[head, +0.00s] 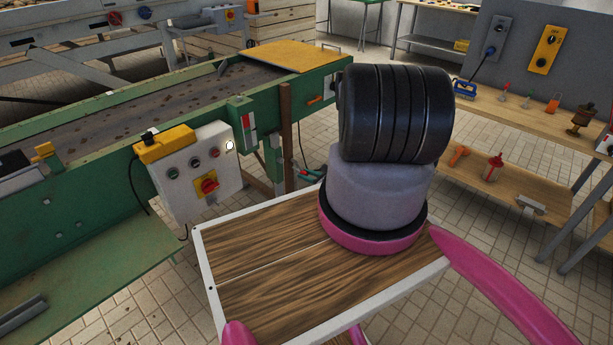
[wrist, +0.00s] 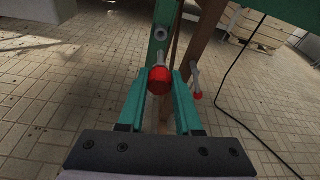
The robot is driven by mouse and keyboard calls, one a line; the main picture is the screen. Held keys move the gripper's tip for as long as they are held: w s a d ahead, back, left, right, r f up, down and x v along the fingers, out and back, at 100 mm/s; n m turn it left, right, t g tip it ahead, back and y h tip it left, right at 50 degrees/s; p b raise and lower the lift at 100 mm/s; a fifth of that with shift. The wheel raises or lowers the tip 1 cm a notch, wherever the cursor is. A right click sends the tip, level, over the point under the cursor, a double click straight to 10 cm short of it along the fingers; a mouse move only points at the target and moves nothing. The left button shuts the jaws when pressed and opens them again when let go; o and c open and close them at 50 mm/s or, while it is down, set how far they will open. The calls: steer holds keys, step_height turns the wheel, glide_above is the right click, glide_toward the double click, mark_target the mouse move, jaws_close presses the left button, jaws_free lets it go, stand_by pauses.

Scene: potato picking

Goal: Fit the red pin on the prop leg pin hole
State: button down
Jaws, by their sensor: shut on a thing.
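The red pin (wrist: 159,80) has a round red head and a grey shaft. In the wrist view it sits between the teal fingertips of my gripper (wrist: 160,76), which is shut on it. The shaft points away from me, toward the green prop leg (wrist: 164,14). A round pin hole (wrist: 160,34) shows on that leg, above the pin in the picture. I cannot tell whether the shaft tip touches the leg. In the head view my arm hides most of my gripper; teal finger parts (head: 308,173) show beside the conveyor's legs.
A brown leg (head: 287,130) stands beside the prop leg. A second red-tipped pin or handle (wrist: 196,94) is right of my gripper. A black cable (wrist: 232,75) hangs further right. The green conveyor (head: 110,152) carries a control box (head: 200,165). A workbench (head: 545,125) stands at right.

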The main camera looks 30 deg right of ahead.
mark_target(301, 171)
steer(key=shift+f, duration=0.1)
steer(key=shift+w+a, duration=0.35)
steer(key=shift+w, duration=0.55)
steer(key=shift+w+a, duration=0.3)
steer(key=shift+w, duration=0.55)
steer(key=shift+w+a, duration=0.35)
steer(key=shift+w, duration=0.55)
steer(key=shift+w+a, duration=0.3)
steer(key=shift+w, duration=0.6)
steer(key=shift+w+a, duration=0.35)
steer(key=shift+w, duration=0.5)
steer(key=shift+w+a, duration=0.3)
steer(key=shift+w, duration=0.6)
steer(key=c, duration=0.5)
jaws_free()
steer(key=v, duration=1)
steer(key=shift+s+d, duration=0.2)
steer(key=shift+s, duration=0.2)
